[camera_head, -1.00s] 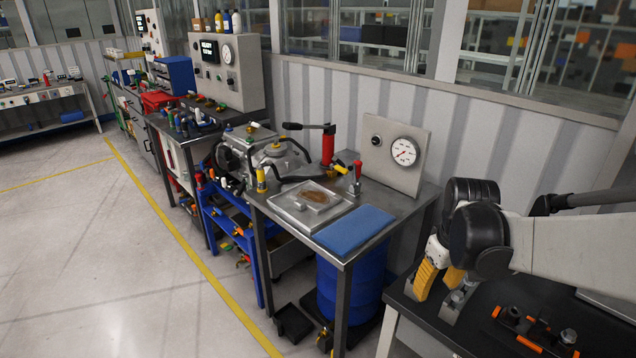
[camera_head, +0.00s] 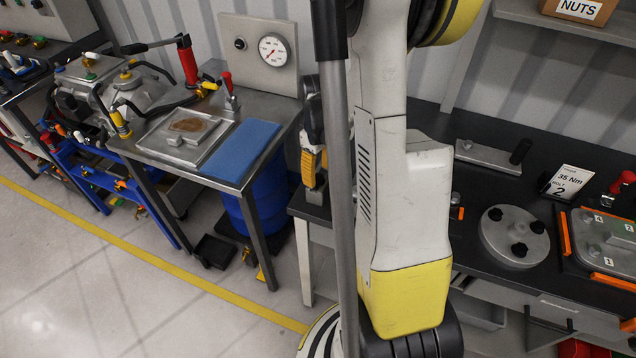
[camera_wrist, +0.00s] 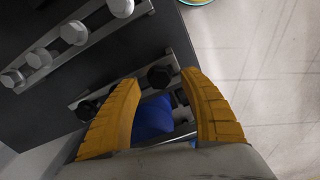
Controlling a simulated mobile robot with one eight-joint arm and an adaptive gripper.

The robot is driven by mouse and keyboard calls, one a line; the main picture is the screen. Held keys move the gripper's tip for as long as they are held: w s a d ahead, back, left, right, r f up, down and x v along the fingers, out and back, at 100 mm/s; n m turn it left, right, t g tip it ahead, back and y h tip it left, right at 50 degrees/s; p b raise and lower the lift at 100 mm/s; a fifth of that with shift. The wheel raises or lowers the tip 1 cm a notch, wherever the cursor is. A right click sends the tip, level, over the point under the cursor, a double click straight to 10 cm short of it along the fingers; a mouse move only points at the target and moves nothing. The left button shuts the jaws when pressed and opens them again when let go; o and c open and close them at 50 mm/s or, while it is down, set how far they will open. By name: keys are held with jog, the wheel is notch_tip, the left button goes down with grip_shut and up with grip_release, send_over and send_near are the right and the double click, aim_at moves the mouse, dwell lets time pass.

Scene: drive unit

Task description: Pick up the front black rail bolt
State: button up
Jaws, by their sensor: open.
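In the wrist view, a black rail bolt (camera_wrist: 160,75) stands at the end of a grey metal rail (camera_wrist: 122,89), close to the bench edge. A second black bolt (camera_wrist: 88,108) stands farther left on that rail, partly hidden by the left finger. My gripper (camera_wrist: 161,79) is open, its yellow fingers on either side of the view with the first bolt between their tips in the picture. Whether the fingers are down at bolt height cannot be told. In the head view my gripper (camera_head: 313,172) is at the bench's left end, partly hidden by my arm; the rail bolts are hidden there.
Another rail with several silver bolts (camera_wrist: 74,33) lies beside in the wrist view. The dark bench (camera_head: 462,205) carries a round grey flange (camera_head: 513,237) and a torque card (camera_head: 568,182) at right. A steel table with a blue mat (camera_head: 240,150) stands left.

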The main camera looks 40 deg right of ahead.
notch_tip(320, 180, down, 2)
jog(key=shift+w+f, duration=0.1)
jog(key=shift+f, duration=0.05)
grip_shut()
